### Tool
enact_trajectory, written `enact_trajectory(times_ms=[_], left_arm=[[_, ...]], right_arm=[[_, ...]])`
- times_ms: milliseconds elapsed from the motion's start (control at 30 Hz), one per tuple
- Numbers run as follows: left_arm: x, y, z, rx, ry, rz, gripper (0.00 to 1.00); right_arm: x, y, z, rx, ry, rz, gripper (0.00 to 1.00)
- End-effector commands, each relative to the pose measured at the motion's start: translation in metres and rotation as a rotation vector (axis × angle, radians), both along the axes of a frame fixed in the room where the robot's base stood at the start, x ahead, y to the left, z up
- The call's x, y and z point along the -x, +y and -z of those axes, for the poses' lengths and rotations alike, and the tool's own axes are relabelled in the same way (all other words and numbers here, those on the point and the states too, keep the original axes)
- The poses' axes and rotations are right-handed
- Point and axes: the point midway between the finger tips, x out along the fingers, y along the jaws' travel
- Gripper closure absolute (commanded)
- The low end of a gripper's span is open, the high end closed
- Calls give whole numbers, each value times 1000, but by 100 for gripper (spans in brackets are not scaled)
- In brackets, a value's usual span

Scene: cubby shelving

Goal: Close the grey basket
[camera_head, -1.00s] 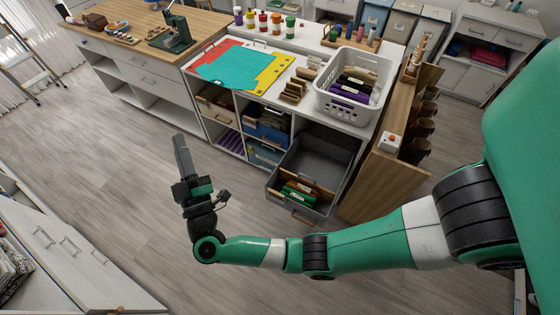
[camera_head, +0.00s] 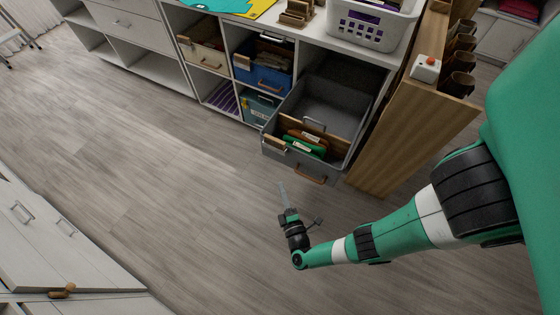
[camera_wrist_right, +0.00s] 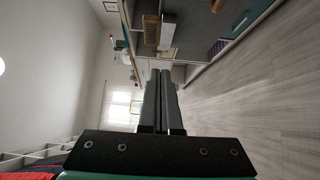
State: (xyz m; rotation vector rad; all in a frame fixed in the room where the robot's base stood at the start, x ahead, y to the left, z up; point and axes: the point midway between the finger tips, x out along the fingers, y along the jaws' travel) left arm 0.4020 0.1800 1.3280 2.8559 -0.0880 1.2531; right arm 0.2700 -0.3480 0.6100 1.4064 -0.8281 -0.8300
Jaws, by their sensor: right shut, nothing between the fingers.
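The grey basket (camera_head: 348,122) is pulled out of the lower right cubby in the head view. My right gripper (camera_head: 281,186) is shut and empty. In the head view it appears just left of and below the basket's front; the exact gap is hard to tell. Its shut fingers also show in the right wrist view (camera_wrist_right: 161,100). My left gripper is not in view.
The cubby shelf holds a blue basket (camera_head: 262,78) and a beige basket (camera_head: 203,58) left of the grey one. A wooden side panel (camera_head: 425,125) stands close on the right. A white basket (camera_head: 372,30) sits on top. The floor (camera_head: 150,170) in front is clear.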

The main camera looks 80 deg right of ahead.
Motion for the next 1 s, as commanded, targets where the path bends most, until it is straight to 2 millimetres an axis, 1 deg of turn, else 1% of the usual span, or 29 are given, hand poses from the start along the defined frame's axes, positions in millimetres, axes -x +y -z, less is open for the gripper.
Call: enact_trajectory(times_ms=[167,567,600,700,767,867,1000], left_arm=[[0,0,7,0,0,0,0],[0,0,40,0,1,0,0],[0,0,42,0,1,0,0],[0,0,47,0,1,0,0],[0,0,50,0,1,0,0],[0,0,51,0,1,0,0],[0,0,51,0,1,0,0]], right_arm=[[-8,-18,2,-2,-3,8,100],[-47,-91,4,2,-3,7,100],[-43,-98,4,0,-2,8,100],[-39,-112,3,1,-3,6,100],[-38,-118,2,1,-3,5,100],[-36,-123,1,0,-2,3,100],[-36,-124,-1,0,-1,0,100]])
